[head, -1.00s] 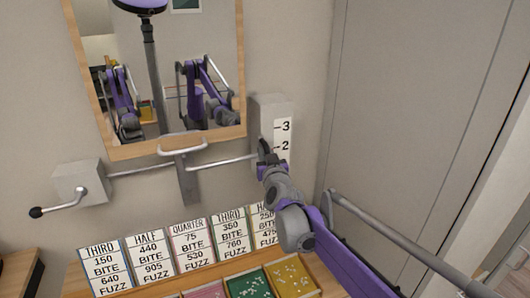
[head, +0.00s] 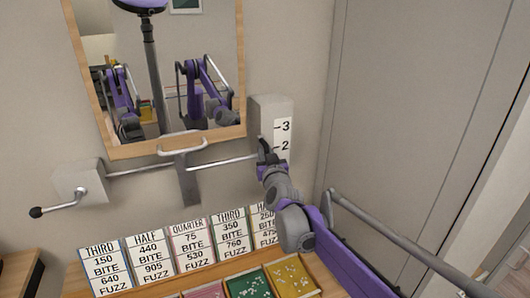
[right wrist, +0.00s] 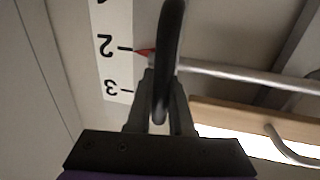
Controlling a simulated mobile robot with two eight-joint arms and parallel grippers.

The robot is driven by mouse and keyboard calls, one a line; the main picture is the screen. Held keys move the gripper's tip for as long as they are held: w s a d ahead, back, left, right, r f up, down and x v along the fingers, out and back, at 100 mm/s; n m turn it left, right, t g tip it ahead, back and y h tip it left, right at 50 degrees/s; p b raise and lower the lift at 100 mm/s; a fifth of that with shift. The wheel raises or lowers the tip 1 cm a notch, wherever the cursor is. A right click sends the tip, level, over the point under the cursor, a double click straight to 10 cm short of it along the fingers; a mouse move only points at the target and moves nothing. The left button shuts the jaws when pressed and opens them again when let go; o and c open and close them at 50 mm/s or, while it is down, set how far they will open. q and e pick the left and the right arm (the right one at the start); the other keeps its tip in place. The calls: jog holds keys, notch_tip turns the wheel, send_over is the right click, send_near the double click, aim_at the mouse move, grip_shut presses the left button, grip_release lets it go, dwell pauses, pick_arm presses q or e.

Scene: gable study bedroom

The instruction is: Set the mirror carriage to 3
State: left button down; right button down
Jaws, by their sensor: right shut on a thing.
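The wood-framed mirror (head: 88,82) hangs on the wall. Below it are a grey bracket with a pale handle (head: 183,151) and a metal rod (head: 228,161) running toward the scale. The grey scale box (head: 258,112) carries a white strip (head: 283,138) showing 3 above 2. In the right wrist view, a red pointer (right wrist: 144,52) stands at about the 2 mark of the strip (right wrist: 113,68). My right gripper (right wrist: 160,112) is shut on a dark looped handle (right wrist: 174,25) beside the pointer. My left gripper is not directly in view; the mirror reflects my arms.
A crank with a black knob (head: 36,212) projects from a grey box (head: 80,180) at the left. Several price cards (head: 105,268) and trays of bits (head: 248,284) stand on a wooden surface below. A grey panel (head: 420,100) and handrail (head: 395,240) are at the right.

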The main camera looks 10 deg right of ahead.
dwell(0.3)
notch_tip(320, 180, up, 7)
jog(key=shift+r, duration=0.1)
dwell(0.4)
jog(key=c, duration=0.8)
grip_release()
pick_arm(q)
jog(key=shift+s+f+b, duration=0.35)
jog(key=shift+f+b, duration=0.2)
jog(key=shift+f, duration=0.25)
jog(key=shift+s+f+b, duration=0.35)
jog(key=shift+f+b, duration=0.2)
jog(key=shift+f, duration=0.25)
pick_arm(e)
jog(key=s, duration=1.1)
